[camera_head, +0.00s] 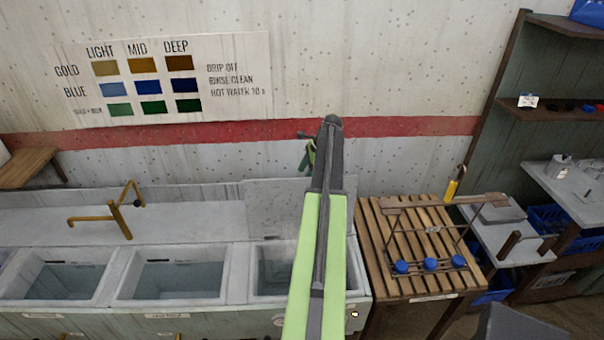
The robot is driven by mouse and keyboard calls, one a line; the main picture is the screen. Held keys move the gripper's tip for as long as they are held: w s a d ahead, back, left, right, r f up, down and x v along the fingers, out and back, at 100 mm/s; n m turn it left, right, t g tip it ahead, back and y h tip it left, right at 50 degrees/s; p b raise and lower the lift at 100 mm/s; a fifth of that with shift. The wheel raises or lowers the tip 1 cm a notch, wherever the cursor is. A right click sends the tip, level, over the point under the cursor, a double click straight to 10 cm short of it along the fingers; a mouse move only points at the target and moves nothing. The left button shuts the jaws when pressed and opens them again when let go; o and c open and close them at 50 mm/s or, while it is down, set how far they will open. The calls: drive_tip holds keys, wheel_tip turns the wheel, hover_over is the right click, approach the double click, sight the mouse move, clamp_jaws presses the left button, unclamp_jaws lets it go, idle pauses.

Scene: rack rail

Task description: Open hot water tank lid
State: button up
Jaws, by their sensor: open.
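Three grey open-topped tanks stand in a row along the wall. The rightmost tank (270,284) is partly hidden by my arm. A flat grey panel (270,208), which looks like its lid, stands upright behind that tank's opening. My gripper (307,147) is small at the far end of my green and dark arm, in front of the wall and above the panel's top edge. It is open and mostly hidden by the arm. I see nothing held. Labels on the tank fronts are too small to read.
A slatted wooden table (420,275) stands right of the tanks. A wire rack (445,235) with blue round pieces sits on it. A brass faucet (122,214) rises behind the left tanks. Shelves (565,108) stand at the right. A colour chart (160,78) hangs on the wall.

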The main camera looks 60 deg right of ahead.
drive_tip(key=s+p+v, duration=0.1)
drive_tip(key=p+v, duration=1.1)
drive_tip(key=v, duration=0.4)
drive_tip(key=shift+a+p, duration=0.35)
drive_tip(key=shift+a, duration=0.05)
drive_tip(key=shift+s+r, duration=0.1)
